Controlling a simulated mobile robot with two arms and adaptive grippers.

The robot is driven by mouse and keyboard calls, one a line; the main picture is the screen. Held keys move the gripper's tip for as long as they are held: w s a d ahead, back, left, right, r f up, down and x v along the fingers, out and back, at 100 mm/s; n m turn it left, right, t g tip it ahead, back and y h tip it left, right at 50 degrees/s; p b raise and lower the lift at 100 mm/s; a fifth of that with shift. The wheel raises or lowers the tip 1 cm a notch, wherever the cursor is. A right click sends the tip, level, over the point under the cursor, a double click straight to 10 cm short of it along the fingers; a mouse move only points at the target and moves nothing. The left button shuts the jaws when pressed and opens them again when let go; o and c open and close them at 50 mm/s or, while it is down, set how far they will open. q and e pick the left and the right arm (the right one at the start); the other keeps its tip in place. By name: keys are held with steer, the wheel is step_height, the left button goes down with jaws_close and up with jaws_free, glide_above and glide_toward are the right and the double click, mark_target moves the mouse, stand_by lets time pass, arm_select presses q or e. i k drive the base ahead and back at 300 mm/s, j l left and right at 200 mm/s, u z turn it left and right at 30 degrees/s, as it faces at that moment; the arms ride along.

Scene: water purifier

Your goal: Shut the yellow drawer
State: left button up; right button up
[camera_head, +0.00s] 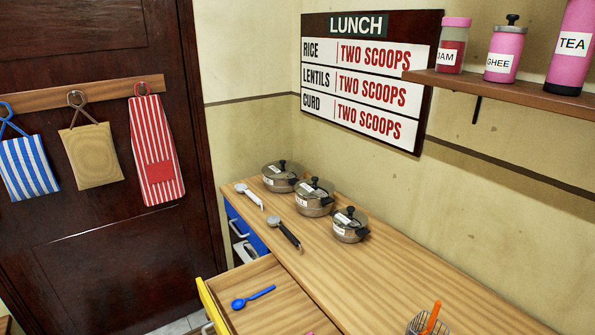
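The yellow drawer (213,307) stands pulled out from the wooden counter (400,267), at the bottom of the head view left of the counter. Its yellow front panel faces left, and part of a handle shows beside it at the bottom edge. A blue spoon (253,298) lies inside on the wood-coloured drawer floor. A bit of something pink shows in the drawer at the bottom edge. The drawer's near end is cut off by the frame. Neither of my grippers shows in this view.
Three lidded pots (314,198) and two scoops (284,233) stand or lie on the counter's far part. A wire basket (427,324) with an orange-handled utensil is near the bottom. Blue drawer fronts (246,232) look shut beyond. A dark door (110,245) is at left.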

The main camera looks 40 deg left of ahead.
mark_target(288, 309)
steer(key=u, duration=1.8)
steer(key=i+j, duration=0.2)
